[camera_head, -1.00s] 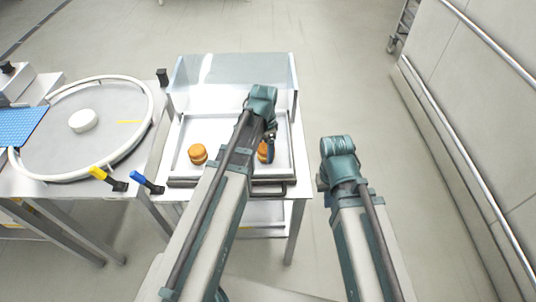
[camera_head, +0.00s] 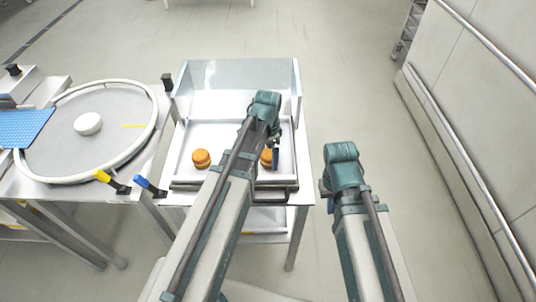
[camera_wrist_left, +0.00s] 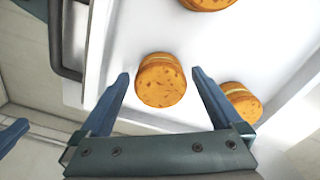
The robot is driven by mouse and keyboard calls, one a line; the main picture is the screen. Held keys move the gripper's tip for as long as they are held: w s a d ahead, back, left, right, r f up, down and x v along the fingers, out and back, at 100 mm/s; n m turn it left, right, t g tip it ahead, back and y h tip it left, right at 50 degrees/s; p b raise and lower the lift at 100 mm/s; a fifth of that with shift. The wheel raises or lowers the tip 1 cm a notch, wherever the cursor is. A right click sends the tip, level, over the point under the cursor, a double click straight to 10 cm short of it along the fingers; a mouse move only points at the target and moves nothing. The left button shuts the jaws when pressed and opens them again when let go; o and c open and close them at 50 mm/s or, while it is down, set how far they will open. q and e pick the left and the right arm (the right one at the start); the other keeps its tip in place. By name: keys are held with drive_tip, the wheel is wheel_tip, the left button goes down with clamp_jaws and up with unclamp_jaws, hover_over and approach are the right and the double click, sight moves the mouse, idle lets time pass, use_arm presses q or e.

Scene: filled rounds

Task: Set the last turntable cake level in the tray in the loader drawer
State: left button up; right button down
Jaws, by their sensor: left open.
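The tray (camera_head: 232,177) in the loader drawer is pale and shallow. Orange-brown round cakes lie in it: one at its left (camera_head: 201,161) and one at its right (camera_head: 266,158), beside my left gripper (camera_head: 274,156). My arm hides the tray's middle. In the left wrist view, the open left gripper (camera_wrist_left: 162,78) has a cake (camera_wrist_left: 161,84) between its fingers, with gaps on both sides. Another cake (camera_wrist_left: 243,103) is partly behind the right finger, and a third (camera_wrist_left: 208,3) is cut by the top edge. My right gripper (camera_head: 326,190) hangs outside the table's right side, its jaws hidden.
The turntable (camera_head: 60,158) at the left has a pale rim and a white round piece (camera_head: 88,124) on it, with no cake visible. Yellow (camera_head: 103,176) and blue (camera_head: 143,182) handles stick out in front. A clear cover (camera_head: 240,75) stands behind the tray. A drawer handle (camera_head: 272,196) is in front.

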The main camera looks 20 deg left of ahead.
sight(268, 153)
use_arm(q)
wheel_tip(268, 153, up, 12)
drive_tip(key=p, duration=1.2)
drive_tip(key=s+d+n+y, duration=0.1)
drive_tip(key=s+d+n, duration=0.4)
drive_tip(key=s+d, duration=0.5)
drive_tip(key=s, duration=0.4)
drive_tip(key=shift+d+n+b, duration=0.3)
drive_tip(key=shift+d+b, duration=0.05)
drive_tip(key=shift+d, duration=0.05)
drive_tip(key=shift+f, duration=0.1)
drive_tip(key=shift+f+b, duration=0.35)
drive_tip(key=shift+b, duration=0.05)
drive_tip(key=shift+c, duration=0.2)
